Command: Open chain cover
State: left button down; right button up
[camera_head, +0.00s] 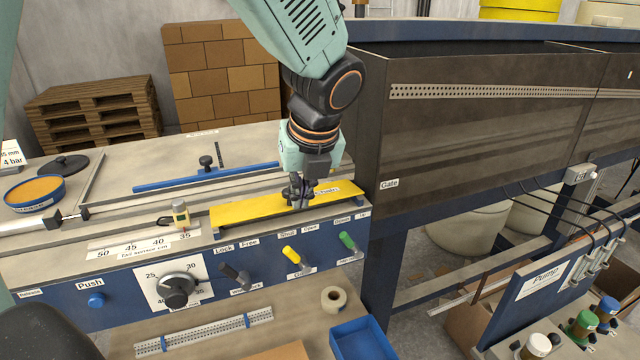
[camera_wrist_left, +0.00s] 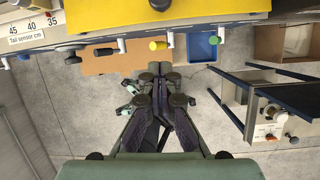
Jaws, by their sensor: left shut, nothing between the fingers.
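The chain cover (camera_head: 240,213) is a long flat yellow plate on top of the machine bench, lying level, with a label partly hidden by my gripper. My left gripper (camera_head: 300,199) points down in front of the right half of the cover in the head view; I cannot tell whether it touches. Its fingers are together and hold nothing. In the left wrist view the yellow cover (camera_wrist_left: 120,10) shows at the top edge, and the shut fingers (camera_wrist_left: 160,75) are in the middle. My right gripper is in neither view.
The blue front panel has a push button (camera_head: 96,300), a dial (camera_head: 176,289), and black, yellow (camera_head: 292,254) and green (camera_head: 348,241) levers. A dark gate wall (camera_head: 440,160) rises just right of the cover. Tape (camera_head: 334,297) and a blue bin (camera_head: 364,340) lie below.

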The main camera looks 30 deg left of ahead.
aim_at(292, 209)
pick_arm(q)
jog(key=b+x, duration=0.2)
jog(key=x, duration=0.6)
jog(key=w+a+r+p, duration=0.1)
jog(key=w+a+r, duration=0.1)
jog(key=shift+w+a+r+p, duration=0.15)
jog(key=shift+a+r+p, duration=0.05)
jog(key=shift+r+p, duration=0.2)
jog(key=shift+w+d, duration=0.1)
jog(key=shift+d, duration=0.2)
jog(key=shift+a, duration=0.1)
